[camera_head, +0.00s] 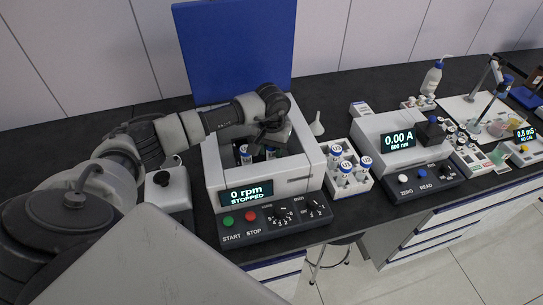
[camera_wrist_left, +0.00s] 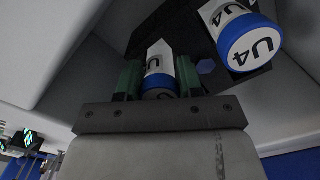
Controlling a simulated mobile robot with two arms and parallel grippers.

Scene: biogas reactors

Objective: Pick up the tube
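A white tube with a blue cap end and a "U4" label (camera_wrist_left: 159,68) is between the two green-padded fingers of my left gripper (camera_wrist_left: 160,78) in the left wrist view. The pads flank it closely with no clear gap. A second U4 tube (camera_wrist_left: 248,38) is at the upper right, beside the gripper, near a dark rotor part. In the head view my left gripper (camera_head: 268,138) reaches down into the open centrifuge (camera_head: 300,172), and tube tops (camera_head: 246,152) show below it. The fingertips are mostly hidden there. My right gripper is not in view.
The centrifuge's blue lid (camera_head: 235,45) stands raised; its display reads 0 rpm, stopped. A white rack (camera_head: 361,187) with several capped tubes stands to its right, then a photometer (camera_head: 372,130). The centrifuge walls surround the gripper closely.

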